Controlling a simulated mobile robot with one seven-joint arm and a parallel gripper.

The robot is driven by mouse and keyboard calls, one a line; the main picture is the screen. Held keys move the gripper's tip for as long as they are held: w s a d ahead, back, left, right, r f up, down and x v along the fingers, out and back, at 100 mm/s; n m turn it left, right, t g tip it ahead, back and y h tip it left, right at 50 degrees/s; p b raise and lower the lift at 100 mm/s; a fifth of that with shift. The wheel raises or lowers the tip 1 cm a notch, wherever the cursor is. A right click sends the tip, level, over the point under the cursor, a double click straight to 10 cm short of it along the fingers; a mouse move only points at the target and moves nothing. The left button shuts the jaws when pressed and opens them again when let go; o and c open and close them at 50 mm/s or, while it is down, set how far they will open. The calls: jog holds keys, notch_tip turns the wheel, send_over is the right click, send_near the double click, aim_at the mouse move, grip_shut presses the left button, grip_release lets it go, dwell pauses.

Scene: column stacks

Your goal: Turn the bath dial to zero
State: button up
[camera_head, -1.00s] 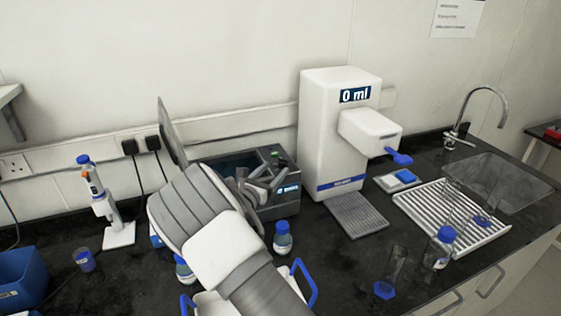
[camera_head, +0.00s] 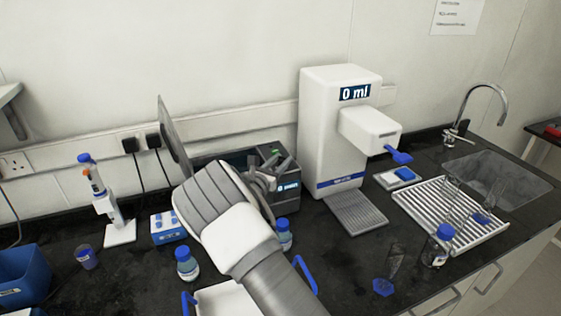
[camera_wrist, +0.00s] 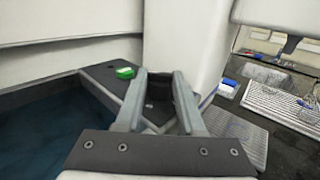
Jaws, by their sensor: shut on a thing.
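The water bath (camera_head: 290,206) is a dark grey box with its lid (camera_head: 173,137) raised, behind my arm in the head view. Its small lit display (camera_head: 288,187) seems to read 0, with small text after it. In the wrist view the dark dial (camera_wrist: 159,92) stands on the bath's top panel, beside a green switch (camera_wrist: 125,73) and the water (camera_wrist: 45,132). My gripper (camera_wrist: 162,84) has its two fingers on either side of the dial, shut on it. In the head view my gripper (camera_head: 268,177) and wrist hide the dial.
A white dispenser (camera_head: 330,130) showing "0 ml" stands close right of the bath. Bottles (camera_head: 187,264) (camera_head: 284,235) and a blue-and-white box (camera_head: 168,228) stand near my arm. A drying rack (camera_head: 450,215) and sink (camera_head: 500,180) are at the right.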

grip_shut()
